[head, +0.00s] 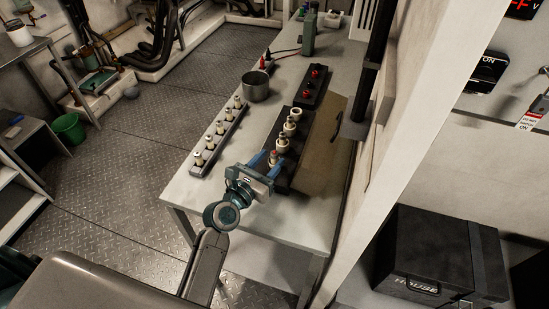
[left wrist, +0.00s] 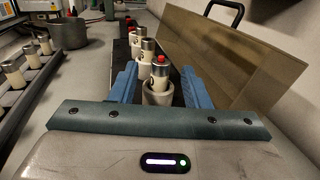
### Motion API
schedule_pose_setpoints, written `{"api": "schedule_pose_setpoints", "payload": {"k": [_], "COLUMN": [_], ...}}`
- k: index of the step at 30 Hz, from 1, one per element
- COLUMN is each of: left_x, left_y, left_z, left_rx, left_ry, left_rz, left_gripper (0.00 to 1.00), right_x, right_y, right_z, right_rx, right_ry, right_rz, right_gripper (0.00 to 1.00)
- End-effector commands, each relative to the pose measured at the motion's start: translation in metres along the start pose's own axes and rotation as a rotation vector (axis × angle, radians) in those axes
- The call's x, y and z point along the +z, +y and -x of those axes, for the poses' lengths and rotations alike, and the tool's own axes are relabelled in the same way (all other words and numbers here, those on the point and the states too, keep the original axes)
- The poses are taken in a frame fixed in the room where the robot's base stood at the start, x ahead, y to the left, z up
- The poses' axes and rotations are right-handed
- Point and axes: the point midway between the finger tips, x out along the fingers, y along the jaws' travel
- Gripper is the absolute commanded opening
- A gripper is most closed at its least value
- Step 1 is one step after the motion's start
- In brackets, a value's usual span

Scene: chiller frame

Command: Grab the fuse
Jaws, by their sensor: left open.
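The nearest fuse (left wrist: 159,72) stands upright in a white holder on the black fuse block (head: 284,179). It is a pale cylinder with a red top, and its top also shows in the head view (head: 274,154). My left gripper (left wrist: 158,84) has its two blue fingers apart, one on each side of this fuse; I see gaps between fingers and fuse. In the head view my left gripper (head: 266,161) is over the near end of the block. More fuses (left wrist: 147,46) stand behind in the same row. My right gripper is not in view.
A rack of several spare fuses (head: 220,134) lies along the table's left side. A metal pot (head: 256,87) stands behind it. A brown panel (left wrist: 225,62) rises right of the block. The white table (head: 178,188) is bare at its near left corner.

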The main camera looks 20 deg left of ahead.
Motion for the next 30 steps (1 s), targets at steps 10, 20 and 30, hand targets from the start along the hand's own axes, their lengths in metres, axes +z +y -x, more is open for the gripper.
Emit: {"api": "schedule_pose_setpoints", "payload": {"k": [10,20,30], "left_x": [-0.002,-0.002,0.000], "left_y": [0.000,0.000,0.000], "left_z": [-0.030,-0.029,-0.029], "left_rx": [0.002,0.002,0.002], "left_ry": [0.001,0.001,0.000], "left_rz": [0.001,0.001,0.000], "left_gripper": [0.43,0.06,0.00], "right_x": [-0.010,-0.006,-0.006], "right_y": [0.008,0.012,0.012], "right_z": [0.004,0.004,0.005], "right_rx": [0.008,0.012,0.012], "right_ry": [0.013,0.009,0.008], "right_rz": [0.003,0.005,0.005], "right_gripper": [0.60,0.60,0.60]}}
